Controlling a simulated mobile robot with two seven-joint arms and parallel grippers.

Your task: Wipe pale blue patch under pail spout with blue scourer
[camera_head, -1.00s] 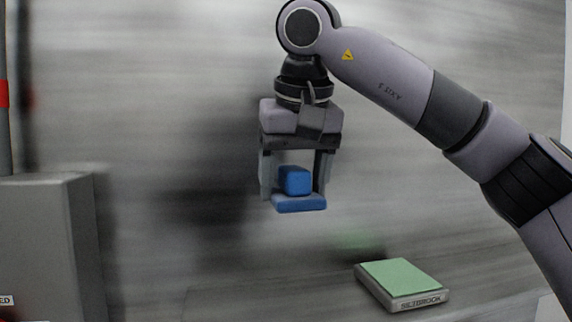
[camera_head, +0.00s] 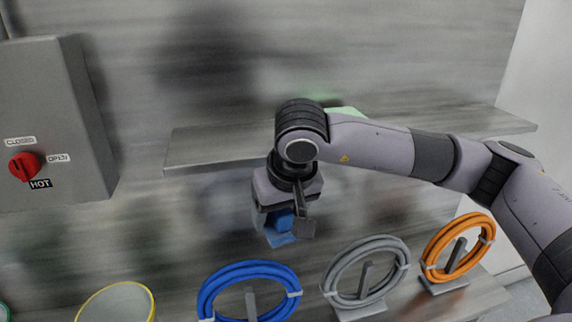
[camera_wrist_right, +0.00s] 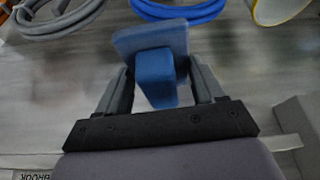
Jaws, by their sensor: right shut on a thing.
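The blue scourer (camera_head: 283,239), a flat pad with a block-shaped grip, is in my right gripper (camera_head: 281,222), whose fingers are shut on the grip. It hangs in the air in front of the grey wall, below the shelf edge. The scourer also shows in the right wrist view (camera_wrist_right: 157,72), between the two fingers. A pail (camera_head: 118,303) with a yellow rim is cut off at the lower left of the head view. I cannot make out its spout or a pale blue patch. My left gripper is not in view.
Blue (camera_head: 250,267), grey (camera_head: 345,262) and orange (camera_head: 432,252) hose coils stand on holders below and right of my gripper. A grey box (camera_head: 45,90) with a red knob (camera_head: 25,166) is at left. A shelf (camera_head: 210,148) runs behind my arm, with a green-topped item (camera_head: 346,112) partly hidden.

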